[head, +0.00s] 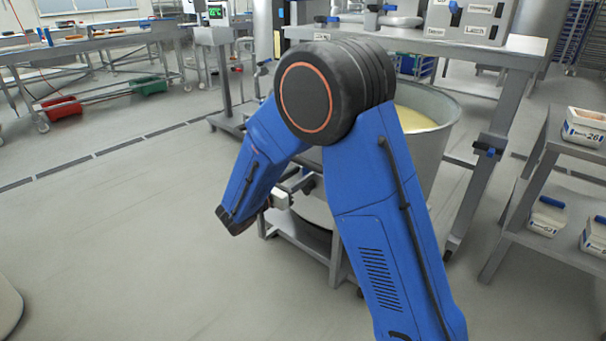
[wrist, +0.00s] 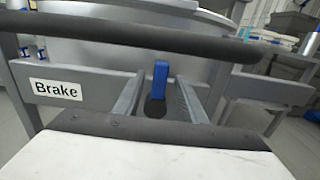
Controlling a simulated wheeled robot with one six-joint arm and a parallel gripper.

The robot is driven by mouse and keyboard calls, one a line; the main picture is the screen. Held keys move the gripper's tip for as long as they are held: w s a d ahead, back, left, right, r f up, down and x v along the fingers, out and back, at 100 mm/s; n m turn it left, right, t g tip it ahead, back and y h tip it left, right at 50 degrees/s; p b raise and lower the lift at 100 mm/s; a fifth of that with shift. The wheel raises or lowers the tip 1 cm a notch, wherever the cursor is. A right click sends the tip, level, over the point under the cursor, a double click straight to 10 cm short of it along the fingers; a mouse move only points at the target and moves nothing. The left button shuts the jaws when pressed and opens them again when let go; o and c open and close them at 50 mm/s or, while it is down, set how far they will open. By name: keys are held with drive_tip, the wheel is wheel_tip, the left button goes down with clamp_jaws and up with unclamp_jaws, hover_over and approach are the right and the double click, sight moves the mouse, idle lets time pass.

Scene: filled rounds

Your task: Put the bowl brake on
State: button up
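The large steel bowl (head: 440,150) stands on a low wheeled frame (head: 315,250) behind my arm in the head view, with pale yellow content in it. In the wrist view a blue lever (wrist: 160,76) stands upright on a dark round pivot, on a grey crossbar with a white "Brake" label (wrist: 56,90) to its left. My gripper (wrist: 160,92) is open, its two ridged fingers apart to the left and right of the lever. I cannot tell whether either finger touches it. In the head view my arm mostly hides the brake area.
A dark horizontal bar (wrist: 150,36) crosses the wrist view above the lever. A steel bench (head: 480,45) stands behind the bowl. A shelf (head: 560,215) with labelled tubs stands at right. The floor (head: 120,240) at left is clear.

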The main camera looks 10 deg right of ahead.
drive_tip(key=shift+x, duration=0.95)
clamp_jaws()
